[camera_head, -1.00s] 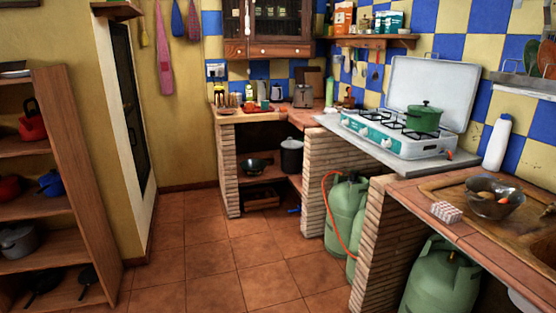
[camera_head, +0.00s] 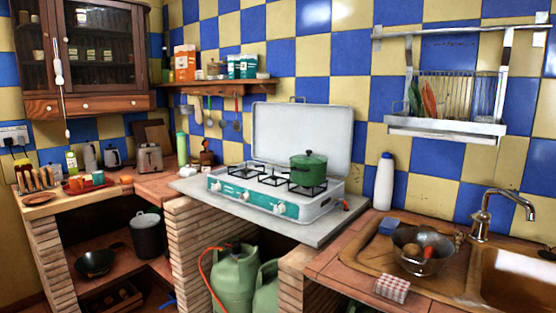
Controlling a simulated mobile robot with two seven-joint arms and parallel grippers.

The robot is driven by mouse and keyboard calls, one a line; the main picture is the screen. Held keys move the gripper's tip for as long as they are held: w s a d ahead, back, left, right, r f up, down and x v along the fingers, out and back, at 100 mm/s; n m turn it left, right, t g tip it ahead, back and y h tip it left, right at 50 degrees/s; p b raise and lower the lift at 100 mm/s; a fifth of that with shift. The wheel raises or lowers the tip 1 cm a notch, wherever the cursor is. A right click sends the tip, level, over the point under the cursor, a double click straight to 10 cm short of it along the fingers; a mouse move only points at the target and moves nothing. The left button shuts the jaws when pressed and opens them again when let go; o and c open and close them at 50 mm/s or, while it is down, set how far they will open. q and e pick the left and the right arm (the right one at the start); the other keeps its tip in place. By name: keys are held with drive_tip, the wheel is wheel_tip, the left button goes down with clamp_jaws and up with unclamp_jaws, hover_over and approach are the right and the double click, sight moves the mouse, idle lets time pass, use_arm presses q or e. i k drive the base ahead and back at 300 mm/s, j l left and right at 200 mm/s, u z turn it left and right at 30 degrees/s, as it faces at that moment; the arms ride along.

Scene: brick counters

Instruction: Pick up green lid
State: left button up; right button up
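The green lid (camera_head: 309,158) sits on a green pot (camera_head: 308,175) and has a small knob on top. The pot stands on the right-hand burner of a portable gas stove (camera_head: 262,202) with a teal front panel and a raised white cover (camera_head: 302,133) behind it. Neither of my grippers shows in the head view.
A white bottle (camera_head: 384,182) stands right of the stove. A metal bowl with food (camera_head: 423,252) and a checked box (camera_head: 392,289) rest near the sink (camera_head: 505,277). Gas cylinders (camera_head: 236,281) stand below. A toaster (camera_head: 149,158) is on the left corner counter.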

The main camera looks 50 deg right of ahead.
sight(308, 159)
drive_tip(key=i+z, duration=0.2)
drive_tip(key=i, duration=0.2)
drive_tip(key=i+j+z, duration=0.2)
drive_tip(key=i, duration=0.2)
drive_tip(key=i+j+z, duration=0.2)
drive_tip(key=i, duration=0.15)
drive_tip(key=l, duration=0.05)
